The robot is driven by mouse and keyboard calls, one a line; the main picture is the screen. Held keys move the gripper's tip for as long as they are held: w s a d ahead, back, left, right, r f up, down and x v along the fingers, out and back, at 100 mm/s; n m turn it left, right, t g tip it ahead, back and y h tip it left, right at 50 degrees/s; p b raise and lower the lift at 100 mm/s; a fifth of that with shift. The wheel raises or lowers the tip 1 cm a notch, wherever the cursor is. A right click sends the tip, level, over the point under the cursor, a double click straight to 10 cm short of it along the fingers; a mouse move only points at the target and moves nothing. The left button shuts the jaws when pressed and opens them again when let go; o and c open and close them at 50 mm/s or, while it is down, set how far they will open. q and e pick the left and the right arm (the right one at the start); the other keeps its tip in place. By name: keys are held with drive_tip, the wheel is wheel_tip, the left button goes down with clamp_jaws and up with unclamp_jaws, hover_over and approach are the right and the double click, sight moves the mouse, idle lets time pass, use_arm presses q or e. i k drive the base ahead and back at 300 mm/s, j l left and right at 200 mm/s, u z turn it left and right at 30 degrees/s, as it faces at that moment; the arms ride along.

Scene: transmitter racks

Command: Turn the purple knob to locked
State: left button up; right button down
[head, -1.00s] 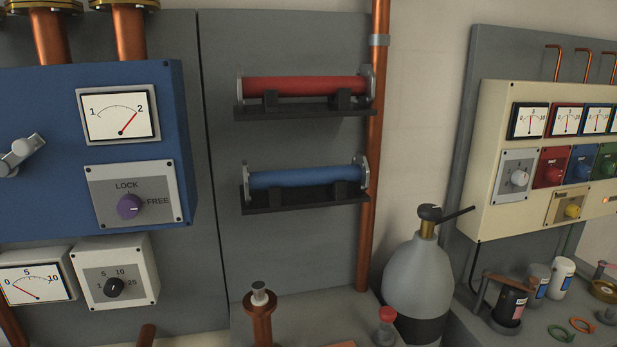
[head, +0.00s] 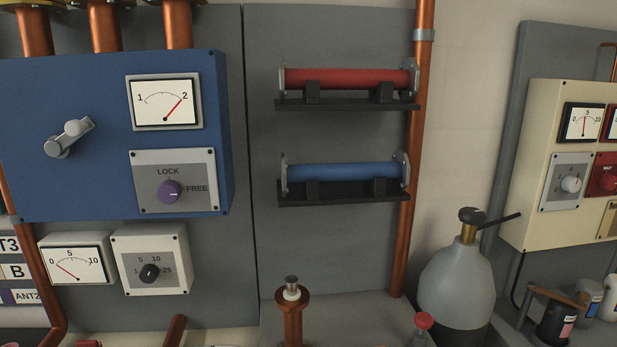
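The purple knob (head: 169,191) sits on a grey plate (head: 201,196) at the lower right of the blue cabinet (head: 60,190). The plate reads LOCK above the knob and FREE to its right. The white mark on the knob points right, toward FREE. Neither of my grippers is in the head view.
A meter with 1 and 2 marks (head: 164,101) is above the knob, and a grey crank handle (head: 69,138) is to its left. A black knob box (head: 151,258) is below. Red (head: 345,78) and blue (head: 342,172) tubes sit on brackets to the right. A grey bottle (head: 456,284) stands lower right.

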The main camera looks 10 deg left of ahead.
sight(168, 191)
drive_tip(key=u, duration=1.35)
